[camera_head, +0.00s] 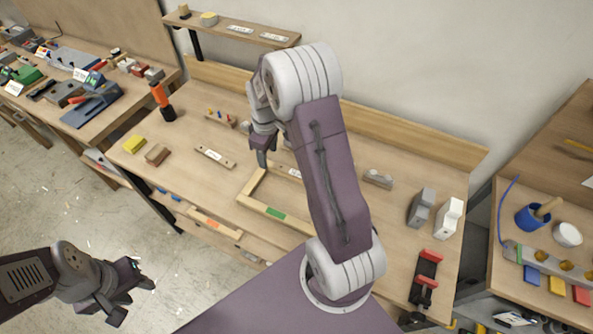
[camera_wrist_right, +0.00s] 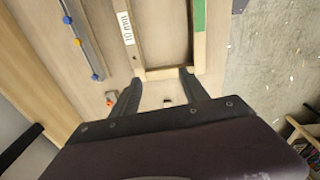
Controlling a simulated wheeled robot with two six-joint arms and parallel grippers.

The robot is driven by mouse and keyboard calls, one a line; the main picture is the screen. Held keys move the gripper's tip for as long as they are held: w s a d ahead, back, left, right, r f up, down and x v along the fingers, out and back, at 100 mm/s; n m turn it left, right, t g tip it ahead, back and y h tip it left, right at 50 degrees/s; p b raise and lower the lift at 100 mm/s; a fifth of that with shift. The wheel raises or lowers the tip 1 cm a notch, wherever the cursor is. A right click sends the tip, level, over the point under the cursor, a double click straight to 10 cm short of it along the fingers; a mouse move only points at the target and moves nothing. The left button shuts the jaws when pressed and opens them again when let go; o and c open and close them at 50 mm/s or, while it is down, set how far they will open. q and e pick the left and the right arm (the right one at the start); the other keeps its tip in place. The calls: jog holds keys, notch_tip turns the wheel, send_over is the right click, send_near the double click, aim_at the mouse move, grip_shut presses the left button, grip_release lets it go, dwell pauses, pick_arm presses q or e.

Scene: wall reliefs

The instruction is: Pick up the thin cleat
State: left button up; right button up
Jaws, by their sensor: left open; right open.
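Two wooden strips with white labels could be the thin cleat; I cannot tell which. One labelled strip (camera_head: 215,157) lies flat on the middle bench, left of a wooden frame (camera_head: 275,213) with a green patch. Another labelled strip (camera_head: 290,172) is partly hidden behind my right arm; a labelled strip, its mark apparently 10 mm, shows in the right wrist view (camera_wrist_right: 126,30). My right gripper (camera_head: 262,155) is open and empty above the frame's short end; that end bar (camera_wrist_right: 170,72) shows by its fingertips. My left gripper (camera_head: 128,292) is open and empty, off the bench at lower left.
On the bench are an orange-handled tool (camera_head: 162,100), a yellow block (camera_head: 133,144), a brown block (camera_head: 157,154), a pegged strip (camera_head: 220,118), grey and white blocks (camera_head: 421,207) and a red clamp-like tool (camera_head: 425,278). A shelf (camera_head: 235,30) stands at the back.

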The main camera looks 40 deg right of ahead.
jog(key=w+d+f+p, duration=0.1)
jog(key=d, duration=0.3)
jog(key=g+p, duration=0.1)
jog(key=p, duration=0.1)
send_near(292, 171)
jog(key=shift+w+a+f+m+p, duration=0.15)
jog(key=shift+f+m+p, duration=0.25)
jog(key=shift+f, duration=0.5)
jog(key=shift+w+f, duration=0.1)
jog(key=shift+f, duration=0.4)
notch_tip(292, 171, down, 5)
jog(key=shift+r+p, duration=0.2)
jog(key=shift+p, duration=0.9)
jog(key=shift+d+f, duration=0.25)
jog(key=shift+r, duration=0.1)
grip_shut()
